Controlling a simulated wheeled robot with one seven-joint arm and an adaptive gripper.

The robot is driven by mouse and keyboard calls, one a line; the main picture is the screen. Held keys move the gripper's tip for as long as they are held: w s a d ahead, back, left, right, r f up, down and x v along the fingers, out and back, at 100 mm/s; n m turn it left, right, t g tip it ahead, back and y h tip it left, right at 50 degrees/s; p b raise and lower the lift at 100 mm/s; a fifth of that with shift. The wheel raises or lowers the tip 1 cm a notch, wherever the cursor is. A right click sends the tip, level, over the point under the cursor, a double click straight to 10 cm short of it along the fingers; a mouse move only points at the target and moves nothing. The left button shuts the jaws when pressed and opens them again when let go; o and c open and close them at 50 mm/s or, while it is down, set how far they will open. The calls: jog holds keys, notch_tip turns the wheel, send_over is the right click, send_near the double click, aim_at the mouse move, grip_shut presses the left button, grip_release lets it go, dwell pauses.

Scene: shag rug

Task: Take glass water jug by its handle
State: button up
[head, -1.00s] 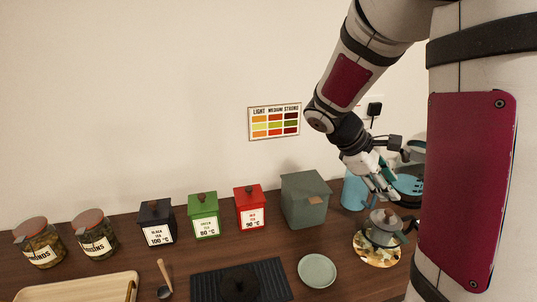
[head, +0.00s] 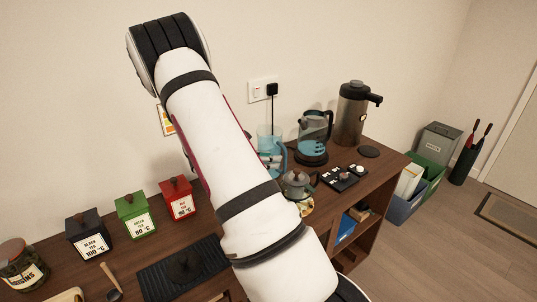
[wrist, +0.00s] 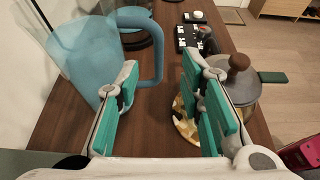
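The glass water jug (wrist: 85,55) is a bluish see-through pitcher on the wooden counter, at the upper left of the wrist view. Its loop handle (wrist: 158,52) points right, toward the gap between my fingers. In the head view the jug (head: 265,135) stands near the wall, partly hidden by my arm. My gripper (wrist: 158,78) is open, with teal pads apart and nothing held between them. The left finger overlaps the jug's side and the handle's lower end in the picture; I cannot tell whether they touch.
A glass kettle (head: 313,130), a tall dispenser (head: 352,112) and a black tray (head: 343,178) stand farther right. Tea tins and a dark mat (head: 160,285) lie left.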

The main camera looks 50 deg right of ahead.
jog(key=p+x, duration=0.1)
jog(key=x, duration=0.7)
jog(key=shift+w+d, duration=0.1)
jog(key=shift+d, duration=0.05)
jog(key=shift+c, duration=0.6)
grip_shut()
jog(key=shift+d+r, duration=0.1)
jog(key=shift+r, duration=0.05)
